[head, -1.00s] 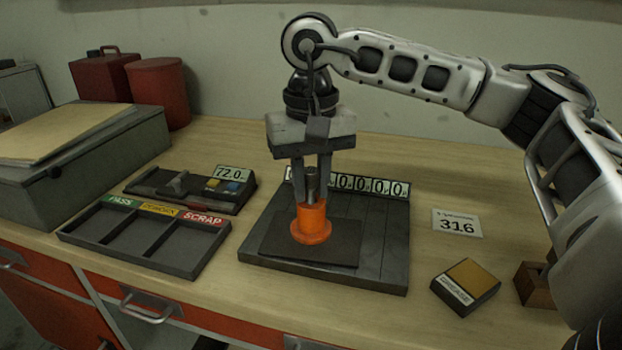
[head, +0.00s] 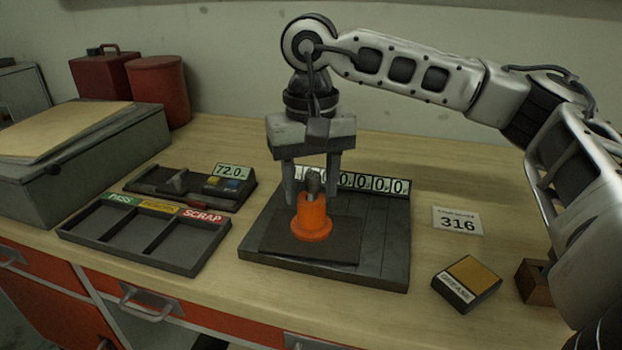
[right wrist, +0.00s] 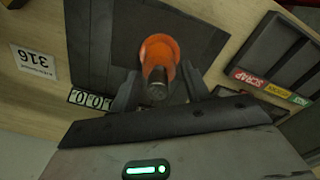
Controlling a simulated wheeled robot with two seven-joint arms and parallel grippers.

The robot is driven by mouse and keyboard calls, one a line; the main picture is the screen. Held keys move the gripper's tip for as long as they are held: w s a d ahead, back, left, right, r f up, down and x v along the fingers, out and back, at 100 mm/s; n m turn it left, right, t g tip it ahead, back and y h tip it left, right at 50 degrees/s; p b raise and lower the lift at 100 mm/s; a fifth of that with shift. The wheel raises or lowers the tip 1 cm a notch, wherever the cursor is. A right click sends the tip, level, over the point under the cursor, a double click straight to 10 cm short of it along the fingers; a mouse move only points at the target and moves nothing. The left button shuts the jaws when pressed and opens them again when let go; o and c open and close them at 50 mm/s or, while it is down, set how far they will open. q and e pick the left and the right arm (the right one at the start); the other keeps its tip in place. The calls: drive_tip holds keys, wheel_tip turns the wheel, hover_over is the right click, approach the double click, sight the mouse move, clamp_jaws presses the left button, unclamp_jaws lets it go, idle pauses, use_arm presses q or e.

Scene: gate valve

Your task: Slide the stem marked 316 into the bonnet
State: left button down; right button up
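The orange bonnet (head: 312,217) stands upright on the dark pad of the fixture plate (head: 384,240). A short grey metal stem (head: 313,184) stands upright in its top, with only its upper end showing; it also shows in the right wrist view (right wrist: 157,91). No mark is readable on the stem. My right gripper (head: 313,197) points down over the bonnet, its fingers apart on either side of the stem and bonnet top, with gaps to both. In the right wrist view the orange bonnet (right wrist: 160,52) lies between the open fingers. My left gripper is not in view.
A card reading 316 (head: 457,222) lies right of the plate, near a grease box (head: 466,284) and a wooden block (head: 535,283). A sorting tray (head: 146,236) with PASS and SCRAP labels and a 72.0 gauge device (head: 190,188) stand left. A number strip (head: 372,184) is behind the bonnet.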

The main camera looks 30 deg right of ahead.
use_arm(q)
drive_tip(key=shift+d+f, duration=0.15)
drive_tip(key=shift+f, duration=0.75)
use_arm(e)
drive_tip(key=shift+f, duration=0.2)
drive_tip(key=shift+w+r, duration=0.1)
drive_tip(key=shift+r, duration=0.6)
use_arm(q)
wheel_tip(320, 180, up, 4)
drive_tip(key=p, duration=0.3)
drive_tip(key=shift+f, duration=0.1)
use_arm(e)
wheel_tip(320, 180, up, 15)
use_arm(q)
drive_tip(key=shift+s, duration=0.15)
use_arm(e)
drive_tip(key=shift+f, duration=0.1)
